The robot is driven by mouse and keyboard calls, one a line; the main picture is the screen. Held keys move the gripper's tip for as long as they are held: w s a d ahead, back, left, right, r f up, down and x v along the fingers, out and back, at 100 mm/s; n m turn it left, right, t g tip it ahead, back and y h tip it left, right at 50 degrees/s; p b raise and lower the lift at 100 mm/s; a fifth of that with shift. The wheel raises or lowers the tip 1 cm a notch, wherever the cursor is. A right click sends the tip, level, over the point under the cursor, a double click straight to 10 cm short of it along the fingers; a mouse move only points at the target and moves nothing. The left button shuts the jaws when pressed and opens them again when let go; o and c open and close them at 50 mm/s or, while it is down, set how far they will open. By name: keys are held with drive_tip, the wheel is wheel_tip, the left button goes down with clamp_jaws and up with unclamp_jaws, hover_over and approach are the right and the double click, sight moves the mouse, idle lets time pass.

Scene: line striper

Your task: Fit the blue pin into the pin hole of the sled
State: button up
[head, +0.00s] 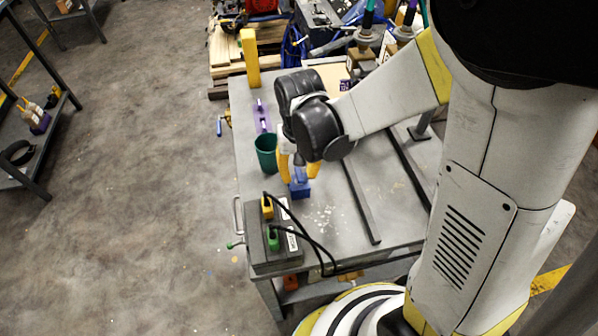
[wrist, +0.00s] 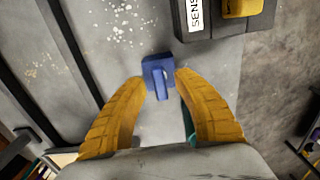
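A blue block (head: 300,189) stands on the grey table, with a lighter blue upright piece (head: 299,173), probably the blue pin, rising from it. In the wrist view this narrow piece (wrist: 161,88) stands out from the block (wrist: 153,64) toward the camera. My gripper (head: 299,174) is above the block, its yellow fingers apart on either side of the piece. In the wrist view the gripper (wrist: 160,77) is open, with gaps beside the piece. A purple part (head: 262,117), possibly the sled, lies farther back; its hole cannot be made out.
A dark green cup (head: 266,152) stands close left of my gripper. A grey sensor box (head: 266,246) with yellow and green plugs and black cables is at the near left. A yellow post (head: 250,57) stands at the back. A dark bar (head: 361,203) lies to the right.

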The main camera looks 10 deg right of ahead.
clamp_jaws()
drive_tip(key=shift+r+p, duration=0.5)
drive_tip(key=shift+r, duration=0.15)
drive_tip(key=shift+r+p, duration=2.25)
drive_tip(key=shift+r, duration=0.65)
